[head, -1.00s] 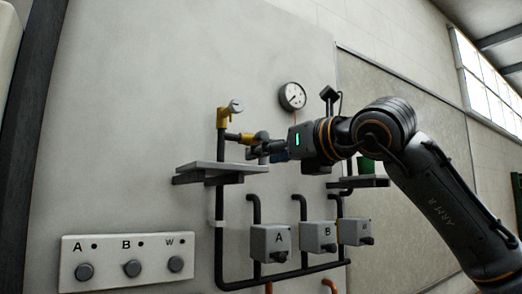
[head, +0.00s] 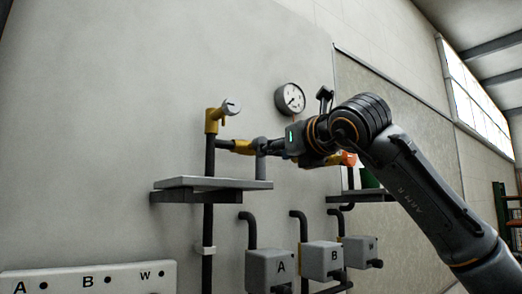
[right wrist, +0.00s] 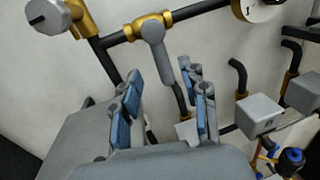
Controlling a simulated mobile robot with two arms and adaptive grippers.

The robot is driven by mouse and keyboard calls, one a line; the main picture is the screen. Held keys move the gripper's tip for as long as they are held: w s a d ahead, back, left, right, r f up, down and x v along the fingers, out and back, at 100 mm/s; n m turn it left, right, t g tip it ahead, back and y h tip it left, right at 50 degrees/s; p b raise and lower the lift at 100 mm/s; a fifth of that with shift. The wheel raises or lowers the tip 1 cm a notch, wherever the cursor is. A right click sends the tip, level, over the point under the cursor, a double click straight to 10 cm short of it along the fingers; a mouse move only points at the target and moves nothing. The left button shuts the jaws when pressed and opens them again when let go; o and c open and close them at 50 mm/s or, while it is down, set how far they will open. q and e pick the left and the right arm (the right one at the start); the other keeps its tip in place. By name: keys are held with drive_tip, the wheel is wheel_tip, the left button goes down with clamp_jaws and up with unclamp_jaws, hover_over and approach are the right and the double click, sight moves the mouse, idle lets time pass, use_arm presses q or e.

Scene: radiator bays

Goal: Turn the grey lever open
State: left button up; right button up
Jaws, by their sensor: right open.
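The grey lever (head: 261,160) hangs downward from a brass-yellow valve body (head: 243,147) on a short horizontal pipe. In the right wrist view the lever (right wrist: 158,52) points down from its valve body (right wrist: 150,24), across the pipe, with its lower end between the lines of my fingers. My right gripper (head: 276,147) is just right of the lever in the head view. In the right wrist view its blue-padded fingers (right wrist: 164,80) are apart with no object gripped. I cannot tell whether they touch the lever. My left gripper is out of view.
A grey-capped yellow fitting (head: 225,112) stands above left. A shelf (head: 190,183) lies just below the lever. A gauge (head: 289,98) hangs above my right arm. Grey boxes A (head: 271,268) and B (head: 322,260) are below.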

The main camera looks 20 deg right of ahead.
sight(261, 159)
drive_tip(key=w+p, duration=0.1)
drive_tip(key=w, duration=0.1)
drive_tip(key=w+a+p, duration=0.1)
drive_tip(key=w, duration=0.2)
drive_tip(key=w+p, duration=0.1)
drive_tip(key=w, duration=0.2)
drive_tip(key=shift+w+a+f, duration=0.1)
drive_tip(key=shift+w+a, duration=0.05)
drive_tip(key=shift+w, duration=0.15)
drive_tip(key=shift+c, duration=0.5)
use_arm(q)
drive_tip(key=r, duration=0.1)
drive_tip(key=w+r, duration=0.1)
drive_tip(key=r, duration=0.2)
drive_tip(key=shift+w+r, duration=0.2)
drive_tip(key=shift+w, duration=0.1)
use_arm(e)
clamp_jaws()
